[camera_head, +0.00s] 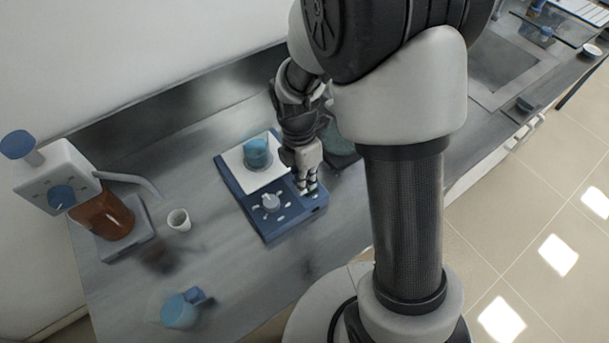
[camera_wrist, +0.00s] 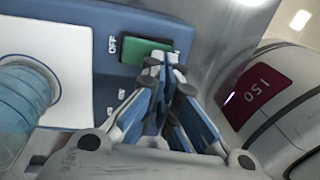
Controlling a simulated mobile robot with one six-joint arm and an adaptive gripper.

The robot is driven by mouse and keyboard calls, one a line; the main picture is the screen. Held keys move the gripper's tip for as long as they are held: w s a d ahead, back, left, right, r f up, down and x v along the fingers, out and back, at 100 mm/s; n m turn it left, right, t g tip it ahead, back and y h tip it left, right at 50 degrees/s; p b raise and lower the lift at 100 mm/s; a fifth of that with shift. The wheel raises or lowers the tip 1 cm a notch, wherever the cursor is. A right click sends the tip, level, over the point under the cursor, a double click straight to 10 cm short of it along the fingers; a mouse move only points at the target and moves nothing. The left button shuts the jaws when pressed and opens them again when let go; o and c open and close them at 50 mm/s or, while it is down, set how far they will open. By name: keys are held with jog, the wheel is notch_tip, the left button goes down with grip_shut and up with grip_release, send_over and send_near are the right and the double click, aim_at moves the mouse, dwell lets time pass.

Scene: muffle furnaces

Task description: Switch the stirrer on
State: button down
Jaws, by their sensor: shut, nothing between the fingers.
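The stirrer (camera_head: 285,222) is a blue unit with a white plate and a pale round knob (camera_head: 271,202). A beaker of blue liquid (camera_head: 256,154) stands on the plate, and its side shows in the wrist view (camera_wrist: 22,100). In the wrist view a green switch (camera_wrist: 140,47) sits on the blue casing (camera_wrist: 75,65), with "OFF" printed at its left end. The label at its right end is mostly hidden. My gripper (camera_head: 309,191) is shut and empty, its tips (camera_wrist: 165,60) over the right part of the switch. I cannot tell whether they touch it or how the switch is tilted.
On the bench (camera_head: 200,260) left of the stirrer are a small white cup (camera_head: 179,220), a device with a brown vessel (camera_head: 103,217) and a blue item (camera_head: 181,311). A pale rounded body with a red "150" display (camera_wrist: 258,90) is close right in the wrist view.

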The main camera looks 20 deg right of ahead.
jog(key=shift+f, duration=0.1)
jog(key=shift+s+f, duration=0.3)
jog(key=shift+w, duration=0.1)
jog(key=shift+w+a+r+p, duration=0.15)
jog(key=shift+w+p, duration=0.1)
jog(key=shift+w, duration=0.15)
jog(key=shift+w+a+r+p, duration=0.1)
jog(key=shift+w+p, duration=0.15)
jog(key=shift+w, duration=0.1)
jog(key=shift+r, duration=0.25)
notch_tip(320, 180, up, 13)
jog(key=s+p, duration=0.2)
jog(key=p, duration=0.4)
jog(key=shift+d+r, duration=0.2)
jog(key=shift+d, duration=0.1)
